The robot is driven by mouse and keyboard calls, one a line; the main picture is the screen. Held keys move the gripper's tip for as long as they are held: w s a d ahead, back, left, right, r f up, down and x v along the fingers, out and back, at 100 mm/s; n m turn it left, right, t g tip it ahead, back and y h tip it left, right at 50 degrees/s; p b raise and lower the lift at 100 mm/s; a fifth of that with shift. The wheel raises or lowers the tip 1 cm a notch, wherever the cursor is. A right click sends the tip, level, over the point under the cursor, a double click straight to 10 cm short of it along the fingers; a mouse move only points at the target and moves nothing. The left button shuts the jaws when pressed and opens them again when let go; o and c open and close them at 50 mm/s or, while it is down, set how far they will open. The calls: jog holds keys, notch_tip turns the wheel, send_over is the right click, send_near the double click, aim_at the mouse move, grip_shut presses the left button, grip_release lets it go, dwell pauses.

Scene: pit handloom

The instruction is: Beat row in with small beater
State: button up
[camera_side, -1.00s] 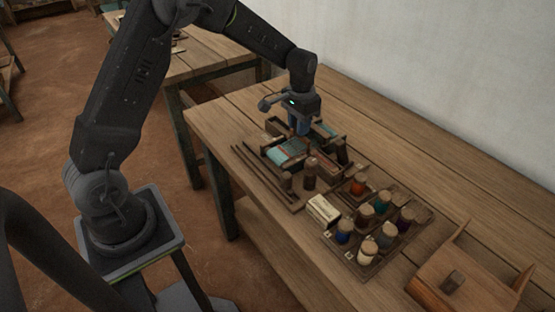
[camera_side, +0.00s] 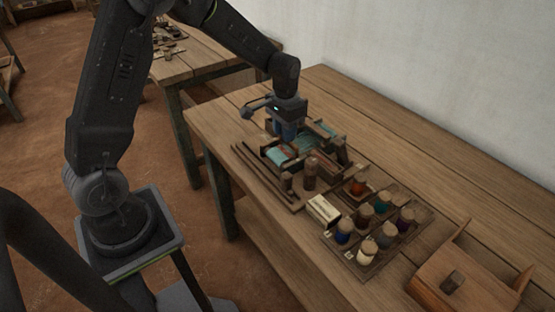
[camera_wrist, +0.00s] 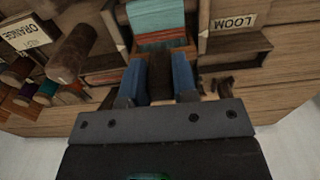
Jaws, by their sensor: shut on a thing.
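My gripper (camera_side: 287,135) is over the small loom (camera_side: 273,163) on the wooden bench. In the wrist view, its two blue fingers (camera_wrist: 159,80) are shut on the dark brown handle of the small beater (camera_wrist: 160,75). The beater's reddish-brown head seems to lie at the edge of the teal cloth (camera_wrist: 157,20); I cannot tell whether it touches the weave. The teal cloth (camera_side: 278,154) also shows in the side view, with a reddish line across it. My gripper partly hides the loom's far part there.
A dark wooden cylinder (camera_side: 310,173) stands beside the loom. Thin sticks (camera_side: 260,168) lie left of the loom. A wooden box (camera_side: 465,280) is at lower right. The bench's right back is clear.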

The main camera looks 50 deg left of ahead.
jog(key=shift+s+f, duration=0.15)
jog(key=shift+s, duration=0.05)
jog(key=w, duration=0.7)
jog(key=o, duration=0.8)
jog(key=shift+w, duration=0.15)
notch_tip(320, 180, up, 7)
dwell(0.4)
